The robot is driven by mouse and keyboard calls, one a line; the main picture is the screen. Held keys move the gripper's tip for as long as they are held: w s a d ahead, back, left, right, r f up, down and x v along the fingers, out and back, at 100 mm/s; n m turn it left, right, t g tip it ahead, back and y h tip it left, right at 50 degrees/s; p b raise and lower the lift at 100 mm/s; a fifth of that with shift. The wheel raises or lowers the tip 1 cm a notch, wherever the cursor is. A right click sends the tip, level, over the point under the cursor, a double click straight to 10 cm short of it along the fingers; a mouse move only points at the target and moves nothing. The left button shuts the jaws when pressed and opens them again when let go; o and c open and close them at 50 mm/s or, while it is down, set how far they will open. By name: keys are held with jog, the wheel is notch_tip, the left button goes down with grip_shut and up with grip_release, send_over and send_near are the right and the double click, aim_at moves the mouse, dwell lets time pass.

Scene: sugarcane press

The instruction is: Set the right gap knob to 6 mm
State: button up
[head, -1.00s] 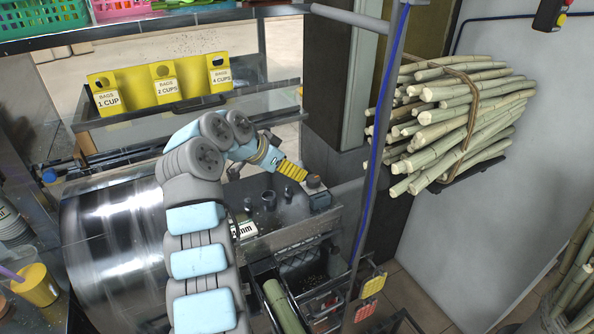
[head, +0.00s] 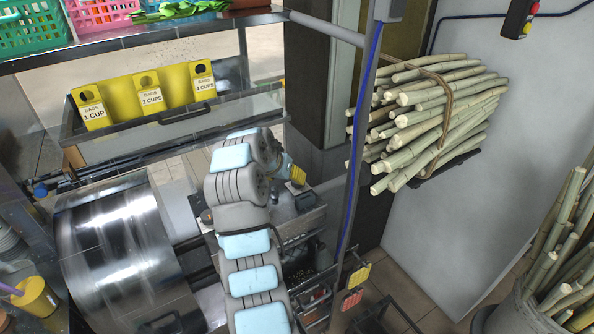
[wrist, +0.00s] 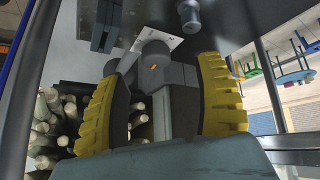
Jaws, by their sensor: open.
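My gripper (head: 297,173) is at the right end of the press in the head view, mostly behind my own arm. In the wrist view its two yellow ribbed fingers (wrist: 165,62) are spread wide. A dark round knob (wrist: 153,54) with a small orange mark shows between and beyond the fingertips. Neither finger visibly touches it. It appears to be the right gap knob, but its setting cannot be read. A white scale label (wrist: 163,41) is partly hidden behind it. Another knob (head: 207,216) shows left of my arm in the head view.
A grey cylindrical post (wrist: 188,13) stands beyond the knob in the wrist view. A metal upright (head: 362,140) with a blue cable rises right of the press. A cane bundle (head: 440,120) hangs at the right. A shiny drum (head: 115,240) stands at the left.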

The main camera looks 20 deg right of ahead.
jog(key=shift+s+d+r+n+y+p, duration=0.1)
jog(key=shift+s+d+n+y+p, duration=0.4)
jog(key=shift+n, duration=0.1)
jog(key=s+n+y+p, duration=0.1)
jog(key=s+d+r+n+t+y+p, duration=0.1)
jog(key=n+p, duration=0.1)
jog(key=shift+s+d+t, duration=0.1)
jog(key=shift+s+t, duration=0.2)
jog(key=shift+s, duration=0.05)
jog(key=s+d+r+n+t+y+p, duration=0.3)
jog(key=s+r, duration=0.2)
jog(key=shift+d+x, duration=0.1)
jog(key=shift+x, duration=4.1)
jog(key=shift+d+x, duration=0.15)
jog(key=shift+x, duration=4.1)
jog(key=shift+s+f, duration=0.1)
jog(key=shift+f, duration=0.05)
jog(key=shift+c, duration=0.2)
jog(key=c, duration=1.1)
